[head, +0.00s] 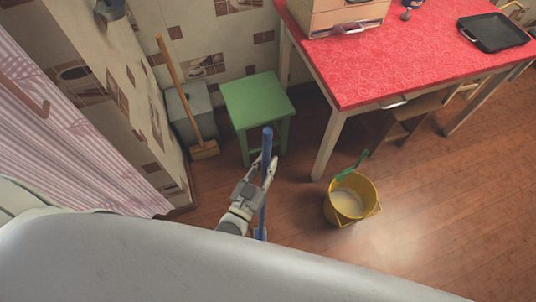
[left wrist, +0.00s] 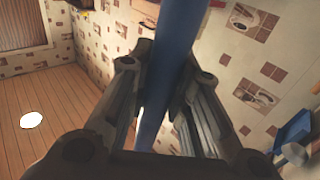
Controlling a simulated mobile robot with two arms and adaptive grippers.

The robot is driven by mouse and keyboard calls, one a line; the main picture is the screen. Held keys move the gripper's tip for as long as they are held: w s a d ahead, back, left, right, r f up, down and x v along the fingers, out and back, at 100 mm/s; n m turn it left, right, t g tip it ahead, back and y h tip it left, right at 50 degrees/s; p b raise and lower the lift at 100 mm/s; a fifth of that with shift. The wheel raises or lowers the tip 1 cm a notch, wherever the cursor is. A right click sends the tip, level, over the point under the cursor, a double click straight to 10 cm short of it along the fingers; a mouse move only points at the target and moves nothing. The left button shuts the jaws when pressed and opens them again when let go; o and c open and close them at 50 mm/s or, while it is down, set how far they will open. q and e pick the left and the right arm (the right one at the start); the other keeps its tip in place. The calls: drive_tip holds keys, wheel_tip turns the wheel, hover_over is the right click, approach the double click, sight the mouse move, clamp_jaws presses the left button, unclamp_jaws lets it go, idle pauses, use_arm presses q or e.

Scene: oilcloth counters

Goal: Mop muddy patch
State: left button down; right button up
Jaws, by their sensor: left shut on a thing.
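My left gripper (head: 263,172) is shut on a blue pole (head: 267,140), which I take to be the mop's handle. The pole stands close to upright, with its top above the fingers. In the left wrist view the blue pole (left wrist: 174,50) runs between the two fingers (left wrist: 165,85). No muddy patch can be made out on the visible floor. My right gripper is not in view.
A yellow bucket (head: 346,203) with pale contents and a green handle stands on the wooden floor (head: 420,215). A green stool (head: 257,98), a broom (head: 180,85) and a grey bin (head: 190,108) stand by the wall. A red-topped table (head: 400,65) is at right. Floor right of the bucket is clear.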

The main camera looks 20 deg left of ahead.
sight(267, 156)
use_arm(q)
drive_tip(key=shift+s, duration=0.5)
drive_tip(key=shift+s+d+r+p, duration=0.15)
drive_tip(key=shift+s+p, duration=0.15)
drive_tip(key=shift+s, duration=0.3)
wheel_tip(267, 156, up, 7)
drive_tip(key=p, duration=0.7)
